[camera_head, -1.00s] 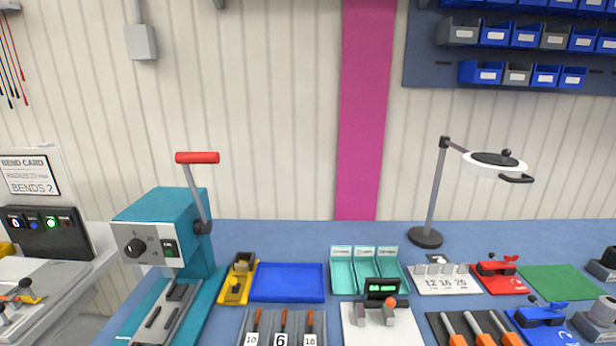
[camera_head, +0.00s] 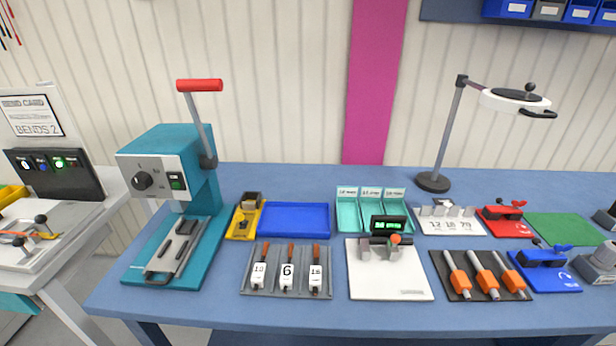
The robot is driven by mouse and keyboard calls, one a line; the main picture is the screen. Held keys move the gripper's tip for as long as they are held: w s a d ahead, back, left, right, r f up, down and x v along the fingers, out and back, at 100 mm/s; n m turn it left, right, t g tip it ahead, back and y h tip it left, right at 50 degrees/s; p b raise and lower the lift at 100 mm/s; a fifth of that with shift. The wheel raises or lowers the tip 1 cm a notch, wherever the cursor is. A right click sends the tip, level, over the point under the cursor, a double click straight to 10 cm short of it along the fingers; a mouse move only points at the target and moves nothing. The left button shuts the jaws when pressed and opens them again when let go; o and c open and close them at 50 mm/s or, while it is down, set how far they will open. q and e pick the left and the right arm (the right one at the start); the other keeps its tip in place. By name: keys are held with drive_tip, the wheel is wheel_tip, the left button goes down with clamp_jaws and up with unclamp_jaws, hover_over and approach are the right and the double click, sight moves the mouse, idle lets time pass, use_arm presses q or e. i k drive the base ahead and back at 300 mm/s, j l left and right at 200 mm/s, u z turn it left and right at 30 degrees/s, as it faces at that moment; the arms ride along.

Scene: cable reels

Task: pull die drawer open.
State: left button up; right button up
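The teal press (camera_head: 165,150) stands at the left end of the blue bench, with a red-handled lever (camera_head: 199,86) on its right side. Its front panel has a dark knob and a green switch. On its teal base lies a grey tray-like die drawer (camera_head: 178,246) with dark slots and a dark handle (camera_head: 158,279) at its near end. I cannot tell whether the drawer is shut fully. Neither of my grippers is in view.
Right of the press are a yellow fixture (camera_head: 243,220), a blue tray (camera_head: 295,219) and a grey rack of orange-handled tools (camera_head: 287,270). A side table (camera_head: 83,215) stands to the left. The bench's front strip (camera_head: 250,312) is clear.

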sight(168, 261)
drive_tip(key=u, duration=1.35)
